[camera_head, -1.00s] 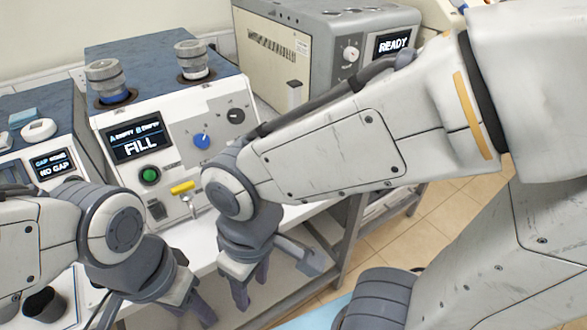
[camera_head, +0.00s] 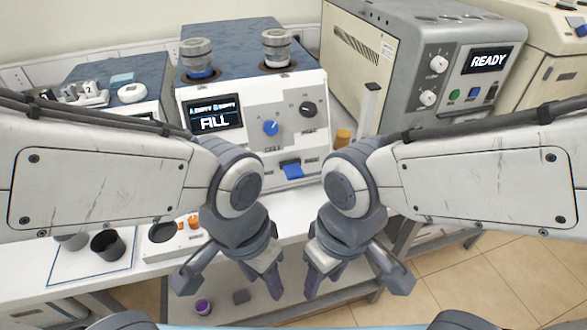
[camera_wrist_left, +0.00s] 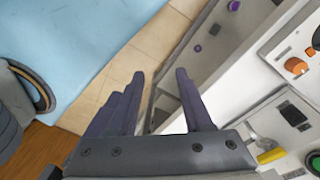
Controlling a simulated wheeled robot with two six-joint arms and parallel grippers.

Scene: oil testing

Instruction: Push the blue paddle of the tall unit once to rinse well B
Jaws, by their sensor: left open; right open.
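In the head view, a white unit with a blue top (camera_head: 252,105) stands at centre, its screen (camera_head: 214,114) reading FILL with small A and B lines. The blue paddle (camera_head: 293,171) sticks out low on its right front, beside no finger. Two capped wells, left (camera_head: 197,56) and right (camera_head: 276,47), stand on top. My left gripper (camera_head: 262,282) is open and empty, low in front of the unit. It also shows open in the left wrist view (camera_wrist_left: 160,75). My right gripper (camera_head: 322,283) is open and empty just to its right. Neither touches the paddle.
A large grey machine reading READY (camera_head: 488,61) stands to the right. Dark cups (camera_head: 107,245) and small orange parts (camera_head: 193,221) sit on the bench at left. A yellow lever (camera_wrist_left: 272,155) shows in the left wrist view. Tiled floor (camera_head: 450,275) lies in front at right.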

